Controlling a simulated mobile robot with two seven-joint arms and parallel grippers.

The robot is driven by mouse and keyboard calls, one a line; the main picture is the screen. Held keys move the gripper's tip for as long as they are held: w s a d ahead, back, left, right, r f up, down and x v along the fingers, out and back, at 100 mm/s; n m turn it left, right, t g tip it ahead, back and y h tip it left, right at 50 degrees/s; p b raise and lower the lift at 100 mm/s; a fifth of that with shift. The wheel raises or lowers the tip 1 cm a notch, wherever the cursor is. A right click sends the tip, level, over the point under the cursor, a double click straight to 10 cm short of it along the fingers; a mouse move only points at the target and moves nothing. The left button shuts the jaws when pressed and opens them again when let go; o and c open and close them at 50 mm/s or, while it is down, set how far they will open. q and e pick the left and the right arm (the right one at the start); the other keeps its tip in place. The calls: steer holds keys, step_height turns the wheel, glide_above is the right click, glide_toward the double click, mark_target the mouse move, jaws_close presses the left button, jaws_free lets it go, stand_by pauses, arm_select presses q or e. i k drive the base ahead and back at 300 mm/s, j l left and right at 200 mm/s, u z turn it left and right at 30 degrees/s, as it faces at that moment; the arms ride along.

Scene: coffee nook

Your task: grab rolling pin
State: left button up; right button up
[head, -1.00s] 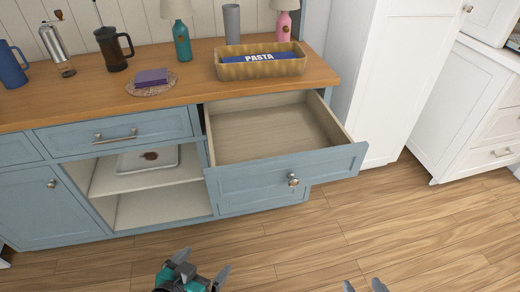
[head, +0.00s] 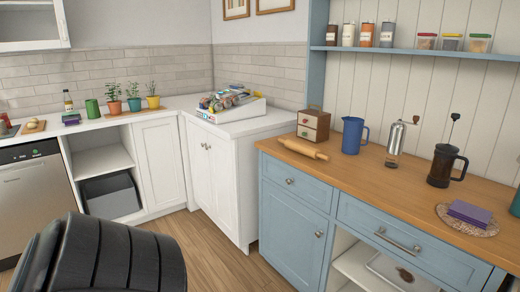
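A light wooden rolling pin (head: 303,148) lies on the wooden top of the blue cabinet, near its left end. It lies just in front of a small wooden box with drawers and left of the blue pitcher. Neither of my grippers shows in the head view now. A dark, ribbed rounded shape fills the lower left of the view; I cannot tell what it is. Nothing touches the rolling pin.
On the blue cabinet (head: 293,219) stand the wooden box (head: 313,124), blue pitcher (head: 352,136), a metal grinder (head: 395,145), a French press (head: 445,165) and purple napkins (head: 469,213) on a round mat. Left stands a white counter (head: 240,126) with a tray of packets. Wooden floor shows between.

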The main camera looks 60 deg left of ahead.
mark_target(308, 151)
steer(key=u, duration=1.65)
steer(key=i+j+z, duration=0.1)
steer(key=i+j, duration=0.15)
steer(key=i+j+z, duration=0.1)
steer(key=i+j, duration=0.4)
steer(key=j, duration=0.2)
steer(key=i+j+z, duration=0.25)
steer(key=i+j, duration=0.2)
steer(key=j, duration=0.2)
steer(key=i+j+z, duration=0.1)
steer(key=j, duration=0.3)
steer(key=i+j+z, duration=0.1)
steer(key=i+j, duration=0.2)
steer(key=j, duration=0.1)
